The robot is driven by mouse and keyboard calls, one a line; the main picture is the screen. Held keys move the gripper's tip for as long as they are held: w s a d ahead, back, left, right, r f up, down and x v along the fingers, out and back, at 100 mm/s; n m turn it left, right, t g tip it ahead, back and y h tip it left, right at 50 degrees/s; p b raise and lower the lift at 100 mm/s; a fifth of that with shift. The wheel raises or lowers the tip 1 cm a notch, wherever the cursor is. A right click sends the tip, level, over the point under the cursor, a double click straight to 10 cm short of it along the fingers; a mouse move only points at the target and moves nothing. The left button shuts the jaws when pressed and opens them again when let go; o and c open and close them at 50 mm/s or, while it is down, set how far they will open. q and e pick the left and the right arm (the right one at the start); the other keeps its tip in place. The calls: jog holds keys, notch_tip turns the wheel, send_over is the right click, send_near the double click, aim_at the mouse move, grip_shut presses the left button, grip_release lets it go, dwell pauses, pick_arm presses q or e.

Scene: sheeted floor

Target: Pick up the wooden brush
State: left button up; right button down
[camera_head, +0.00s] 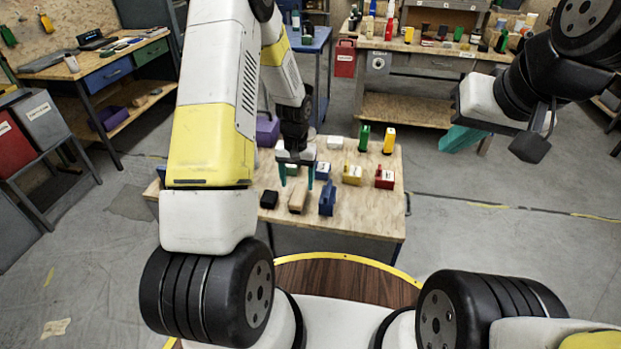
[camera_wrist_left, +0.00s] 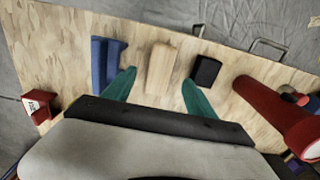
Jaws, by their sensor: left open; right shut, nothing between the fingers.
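The wooden brush (camera_head: 298,200) is a pale wooden block lying near the front edge of the small table (camera_head: 362,222). It also shows in the left wrist view (camera_wrist_left: 161,66), where it lies lengthwise between my two green fingers. My left gripper (camera_head: 296,177) is open and empty, pointing down just behind and above the brush; I cannot tell the exact height. My right gripper (camera_head: 462,138) is shut and empty, raised well away at the right.
A blue object (camera_head: 327,199) lies close to the brush on one side and a black block (camera_head: 269,199) on the other. A red cylinder (camera_wrist_left: 272,112) is near in the wrist view. Red (camera_head: 385,178), yellow (camera_head: 352,174) and green (camera_head: 364,138) items stand further right and back.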

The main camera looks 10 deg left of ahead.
aim_at(298, 194)
pick_arm(q)
jog(key=f, duration=0.6)
jog(key=shift+w+f, duration=0.35)
jog(key=shift+f, duration=0.05)
grip_shut()
jog(key=shift+r, duration=0.1)
jog(key=shift+r, duration=0.5)
notch_tip(298, 194, up, 2)
jog(key=shift+r, duration=0.15)
jog(key=shift+s+r, duration=0.15)
jog(key=shift+s, duration=0.5)
jog(key=s+d+r, duration=0.1)
jog(key=s, duration=1.3)
jog(key=shift+s+d+r, duration=0.15)
jog(key=shift+s+d, duration=0.2)
jog(key=shift+d, duration=0.05)
